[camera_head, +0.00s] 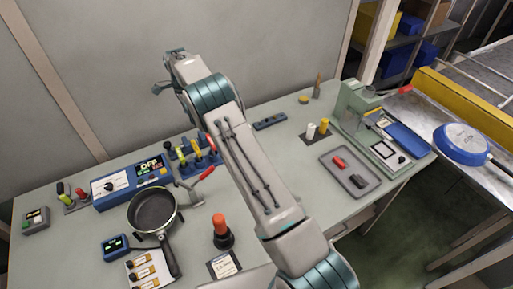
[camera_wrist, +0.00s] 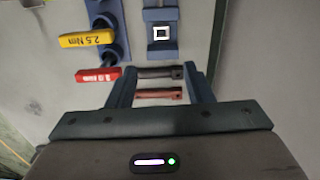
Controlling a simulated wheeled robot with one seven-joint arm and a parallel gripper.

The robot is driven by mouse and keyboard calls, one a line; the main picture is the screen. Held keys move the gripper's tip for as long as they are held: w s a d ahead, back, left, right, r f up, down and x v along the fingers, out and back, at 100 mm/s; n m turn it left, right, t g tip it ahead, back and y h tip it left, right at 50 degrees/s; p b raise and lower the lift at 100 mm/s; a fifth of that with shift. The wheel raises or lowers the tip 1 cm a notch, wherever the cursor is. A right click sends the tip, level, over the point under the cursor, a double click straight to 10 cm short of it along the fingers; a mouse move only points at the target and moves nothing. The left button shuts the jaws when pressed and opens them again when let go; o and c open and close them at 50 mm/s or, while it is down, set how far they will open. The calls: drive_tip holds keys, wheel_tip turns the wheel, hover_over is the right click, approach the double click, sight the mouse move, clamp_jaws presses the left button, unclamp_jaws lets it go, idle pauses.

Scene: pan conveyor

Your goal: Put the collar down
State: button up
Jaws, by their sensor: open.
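No part that I can surely name as the collar shows in either view. My gripper (camera_wrist: 157,76) is open in the wrist view. A copper-brown bar-shaped piece (camera_wrist: 158,94) and a dark one (camera_wrist: 155,72) show between its fingers; I cannot tell whether they lie beyond the fingers, and neither looks clamped. In the head view my gripper (camera_head: 164,75) is raised near the back wall, above the bench (camera_head: 85,238), and its fingertips are hard to make out.
The wrist view shows a yellow handle (camera_wrist: 85,39), a red handle (camera_wrist: 98,75) and a blue block with a white square (camera_wrist: 162,33). On the bench are a pan (camera_head: 152,211), a grey tray (camera_head: 338,179) with small parts, and a green press (camera_head: 355,110).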

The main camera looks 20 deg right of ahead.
drive_tip(key=s+d+r+n+t, duration=0.1)
drive_tip(key=s+d+r+n, duration=0.35)
drive_tip(key=s+r, duration=0.55)
drive_tip(key=s+d+r+n+t, duration=0.1)
drive_tip(key=s+d+r+n, duration=0.2)
drive_tip(key=s+d+r, duration=0.7)
drive_tip(key=s+n+t, duration=0.2)
drive_tip(key=s+n, duration=0.6)
drive_tip(key=s, duration=1.7)
drive_tip(key=shift+s+a+r, duration=0.25)
drive_tip(key=shift+s+r, duration=0.05)
